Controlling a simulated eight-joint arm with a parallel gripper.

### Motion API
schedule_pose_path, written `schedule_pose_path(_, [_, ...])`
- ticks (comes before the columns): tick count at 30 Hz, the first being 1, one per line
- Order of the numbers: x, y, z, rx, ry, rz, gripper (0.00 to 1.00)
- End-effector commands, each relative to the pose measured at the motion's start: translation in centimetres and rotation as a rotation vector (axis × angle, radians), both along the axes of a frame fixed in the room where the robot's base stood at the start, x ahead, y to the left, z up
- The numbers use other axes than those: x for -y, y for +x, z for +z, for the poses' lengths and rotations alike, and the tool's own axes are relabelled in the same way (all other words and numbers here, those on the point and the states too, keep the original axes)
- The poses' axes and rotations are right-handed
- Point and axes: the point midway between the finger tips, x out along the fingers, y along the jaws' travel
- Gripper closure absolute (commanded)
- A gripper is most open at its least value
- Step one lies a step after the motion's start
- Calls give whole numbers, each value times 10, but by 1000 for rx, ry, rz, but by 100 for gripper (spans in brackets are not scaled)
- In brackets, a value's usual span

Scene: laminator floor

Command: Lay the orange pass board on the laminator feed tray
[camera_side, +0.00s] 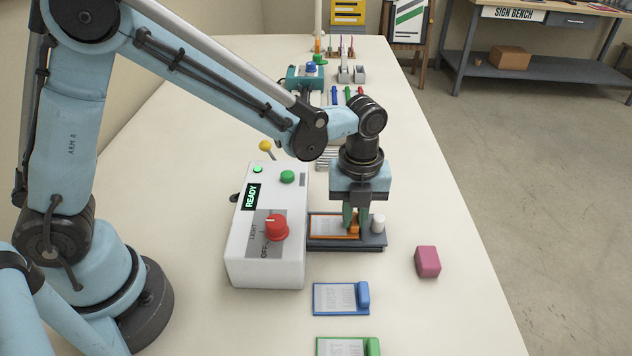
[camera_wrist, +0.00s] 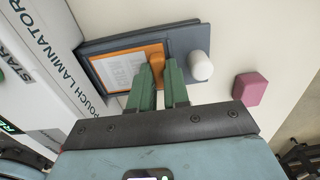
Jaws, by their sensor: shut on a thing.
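The orange pass board (camera_side: 330,226) lies flat on the dark grey feed tray (camera_side: 345,247) at the right side of the white laminator (camera_side: 262,262). In the wrist view the orange board (camera_wrist: 125,65) lies on the left part of the tray (camera_wrist: 185,38), next to a white knob (camera_wrist: 200,66). My gripper (camera_side: 355,215) points down over the tray. Its green fingers (camera_wrist: 160,80) are shut on the raised orange grip at the board's right end. The fingers hide part of that grip.
A blue board (camera_side: 335,298) and a green board (camera_side: 340,347) lie on the table in front. A pink block (camera_side: 427,261) stands to the right. The laminator has a red dial (camera_side: 275,228) and a lit READY sign. The table's right side is mostly clear.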

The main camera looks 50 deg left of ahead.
Motion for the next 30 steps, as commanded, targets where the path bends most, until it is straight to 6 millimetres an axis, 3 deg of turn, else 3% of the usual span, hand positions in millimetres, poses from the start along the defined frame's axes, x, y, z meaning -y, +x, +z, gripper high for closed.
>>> schedule_pose_path(1, [0, 0, -1, 0, 0, 0, 81])
schedule_pose_path(6, [0, 0, 0, 0, 0, 0, 59])
schedule_pose_path(17, [0, 0, 5, 0, 0, 0, 59])
schedule_pose_path(30, [0, 0, 76, -1, 1, 0, 59])
